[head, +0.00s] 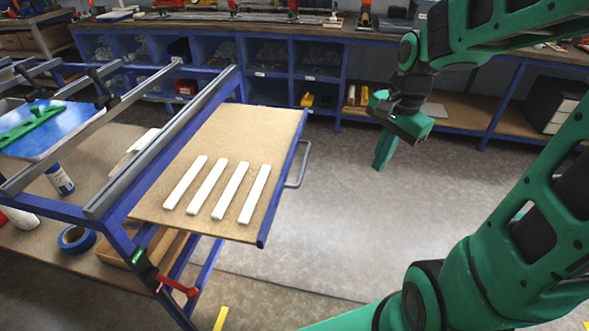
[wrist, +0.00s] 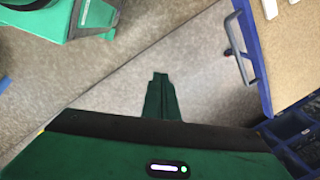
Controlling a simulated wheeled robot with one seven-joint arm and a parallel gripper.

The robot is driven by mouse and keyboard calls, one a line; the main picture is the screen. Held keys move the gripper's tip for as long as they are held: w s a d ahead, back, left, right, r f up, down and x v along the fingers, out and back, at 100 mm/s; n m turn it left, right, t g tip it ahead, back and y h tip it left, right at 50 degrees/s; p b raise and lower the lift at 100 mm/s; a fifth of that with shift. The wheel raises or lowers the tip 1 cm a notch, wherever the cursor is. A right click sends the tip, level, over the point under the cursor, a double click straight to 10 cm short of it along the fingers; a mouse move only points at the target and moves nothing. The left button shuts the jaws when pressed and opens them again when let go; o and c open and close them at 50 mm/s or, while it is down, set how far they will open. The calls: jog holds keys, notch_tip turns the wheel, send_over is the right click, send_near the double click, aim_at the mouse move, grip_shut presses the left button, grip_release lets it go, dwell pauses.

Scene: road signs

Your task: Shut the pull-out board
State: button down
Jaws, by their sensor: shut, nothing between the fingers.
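The pull-out board (head: 245,135) is a brown wooden panel with a blue front edge. In the head view it sticks out to the right from the blue-framed workbench, with several white strips lying on it. A grey bar handle (head: 300,165) is fixed to its blue front. My gripper (head: 382,160) hangs in the air to the right of the board, apart from the handle, with its fingers shut and empty. In the wrist view the gripper fingers (wrist: 160,85) are together, and the handle (wrist: 236,50) and board (wrist: 292,45) show at the upper right.
The workbench's grey rail (head: 165,145) borders the board on the left. A blue bench with cubbies (head: 270,75) runs along the back. A red-handled clamp (head: 175,286) hangs at the workbench's near corner. The grey floor (head: 340,215) between board and arm is clear.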

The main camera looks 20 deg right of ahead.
jog(key=w+a+f+m+t+y, duration=0.1)
jog(key=w+a+f+m+y, duration=0.25)
jog(key=w+a+m, duration=0.95)
jog(key=w+a+f+n, duration=0.2)
jog(key=w+f+n, duration=0.1)
jog(key=f, duration=0.6)
jog(key=shift+w+f, duration=0.35)
jog(key=shift+w, duration=0.05)
jog(key=shift+w+a, duration=0.1)
jog(key=shift+a, duration=0.1)
